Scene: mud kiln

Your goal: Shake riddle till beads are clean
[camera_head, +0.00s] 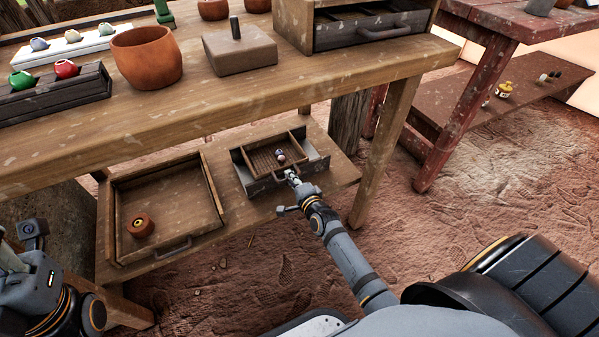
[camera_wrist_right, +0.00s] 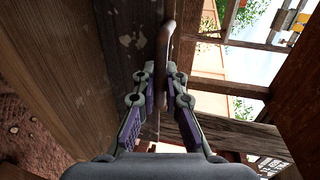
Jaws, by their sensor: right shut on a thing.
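The riddle (camera_head: 236,158) is a grey-brown wooden box with a slatted or meshed inner bottom, on the low shelf under the bench. A few small beads (camera_head: 281,157) lie together inside it, one pinkish; how clean they are is too small to tell. My right gripper (camera_head: 292,177) is at the riddle's front, shut on its handle. In the right wrist view the fingers (camera_wrist_right: 163,88) close around the brown bar handle (camera_wrist_right: 166,50) beside a dark worn board. My left arm is at the lower left edge; its fingers are not clear.
A wooden tray (camera_head: 112,213) with a handle and a round orange-brown piece (camera_head: 141,225) sits left on the low shelf (camera_head: 240,215). The bench (camera_head: 215,105) overhangs, its leg (camera_head: 385,150) standing to the right. On top are a clay pot (camera_head: 146,57) and a lidded block (camera_head: 240,54).

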